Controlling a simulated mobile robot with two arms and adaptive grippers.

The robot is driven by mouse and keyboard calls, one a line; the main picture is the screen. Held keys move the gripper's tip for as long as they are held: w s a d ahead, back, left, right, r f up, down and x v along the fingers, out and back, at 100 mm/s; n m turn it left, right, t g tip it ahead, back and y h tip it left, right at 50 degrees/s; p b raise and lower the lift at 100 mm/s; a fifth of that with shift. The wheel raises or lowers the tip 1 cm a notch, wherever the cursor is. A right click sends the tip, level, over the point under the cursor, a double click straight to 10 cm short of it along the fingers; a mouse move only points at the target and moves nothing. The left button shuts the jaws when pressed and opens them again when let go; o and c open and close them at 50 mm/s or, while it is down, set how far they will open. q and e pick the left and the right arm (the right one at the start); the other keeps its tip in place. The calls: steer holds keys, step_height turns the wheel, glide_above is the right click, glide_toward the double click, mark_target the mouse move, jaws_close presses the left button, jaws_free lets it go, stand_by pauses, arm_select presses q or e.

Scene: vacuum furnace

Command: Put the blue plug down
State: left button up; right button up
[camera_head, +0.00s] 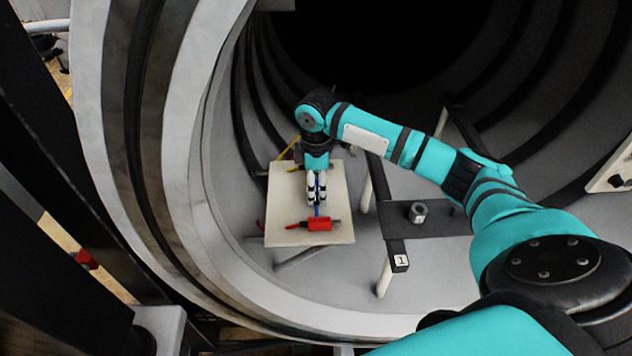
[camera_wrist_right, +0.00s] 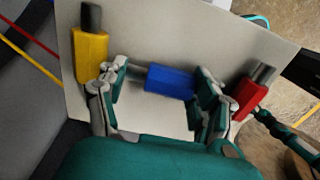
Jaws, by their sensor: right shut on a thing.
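My right gripper (camera_head: 317,196) points down over a pale board inside the furnace, and its fingers also show in the right wrist view (camera_wrist_right: 163,82). It is shut on the blue plug (camera_wrist_right: 170,79), which lies crosswise between the two fingers, grey tip toward the left finger. In the head view only a little blue (camera_head: 317,210) shows by the fingertips. The plug is close to the board; I cannot tell whether it touches. My left gripper is not in view.
The pale board (camera_head: 335,185) also carries a red plug (camera_head: 319,224), right of the fingers in the wrist view (camera_wrist_right: 247,92), and a yellow plug (camera_wrist_right: 91,52) on their left. A dark bracket marked 1 (camera_head: 400,260) holds a grey cylinder (camera_head: 418,213). The furnace's round rim (camera_head: 215,240) surrounds the opening.

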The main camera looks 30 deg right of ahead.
steer(key=shift+f, duration=0.1)
steer(key=o, duration=1)
steer(key=shift+r, duration=0.5)
steer(key=shift+r+b, duration=2.05)
steer(key=shift+r, duration=3.65)
